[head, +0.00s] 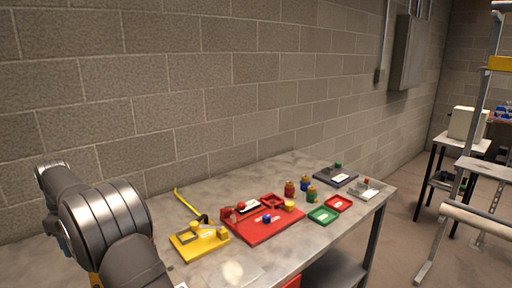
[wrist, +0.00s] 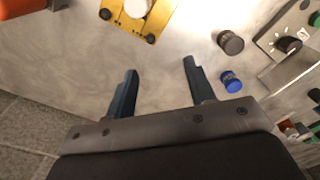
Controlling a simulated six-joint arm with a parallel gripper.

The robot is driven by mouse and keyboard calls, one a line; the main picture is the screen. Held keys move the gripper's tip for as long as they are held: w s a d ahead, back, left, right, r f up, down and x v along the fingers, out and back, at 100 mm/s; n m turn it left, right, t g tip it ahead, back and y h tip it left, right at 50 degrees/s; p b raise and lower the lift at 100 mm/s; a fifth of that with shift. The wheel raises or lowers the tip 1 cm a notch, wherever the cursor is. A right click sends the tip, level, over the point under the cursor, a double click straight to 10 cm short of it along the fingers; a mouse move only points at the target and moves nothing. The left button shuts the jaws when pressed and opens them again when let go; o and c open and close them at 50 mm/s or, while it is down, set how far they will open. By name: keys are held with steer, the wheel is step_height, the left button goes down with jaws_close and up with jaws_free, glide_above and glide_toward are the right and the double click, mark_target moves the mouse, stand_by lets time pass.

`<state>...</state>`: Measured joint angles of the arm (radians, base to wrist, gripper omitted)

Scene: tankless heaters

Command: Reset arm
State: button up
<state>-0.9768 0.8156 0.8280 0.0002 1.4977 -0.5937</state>
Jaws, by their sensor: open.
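My gripper (wrist: 159,66) shows in the wrist view with its two dark fingers spread apart and nothing between them. The grey tabletop (wrist: 60,65) lies beyond the fingertips. In the head view my grey arm is at the lower left, beside the table (head: 290,252); the gripper itself cannot be made out there.
The table holds a yellow board (head: 183,246), a red board (head: 272,235), a green tray (head: 323,216), a small red tray (head: 339,203), several small cylinders, a dark box (head: 330,178) and a pale metal box (head: 366,194). A block wall (head: 220,90) stands behind.

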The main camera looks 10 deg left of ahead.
steer(key=s+a+f, duration=0.1)
steer(key=s+a, duration=0.2)
steer(key=a, duration=0.2)
steer(key=f, duration=1)
steer(key=shift+w+d, duration=0.15)
steer(key=shift+d, duration=0.2)
steer(key=o, duration=0.9)
steer(key=shift+o, duration=1.1)
steer(key=shift+d+r, duration=0.1)
steer(key=shift+r, duration=0.05)
steer(key=w+d+r+m, duration=0.1)
steer(key=d+r, duration=0.2)
steer(key=w+d+r+m, duration=0.1)
steer(key=w+d+r, duration=0.1)
steer(key=d+r, duration=0.1)
steer(key=w+d+r+m, duration=0.2)
steer(key=d+r, duration=0.1)
steer(key=d, duration=0.1)
steer(key=shift+d, duration=0.2)
steer(key=w+d+r+m, duration=0.1)
steer(key=d+r+m, duration=0.1)
steer(key=d+r, duration=0.35)
steer(key=w+d+r+m, duration=0.1)
steer(key=d+r+m, duration=0.2)
steer(key=d, duration=0.5)
step_height(320, 180, down, 10)
steer(key=shift+s+d+r, duration=0.2)
steer(key=shift+s+d, duration=0.05)
steer(key=shift+d, duration=0.1)
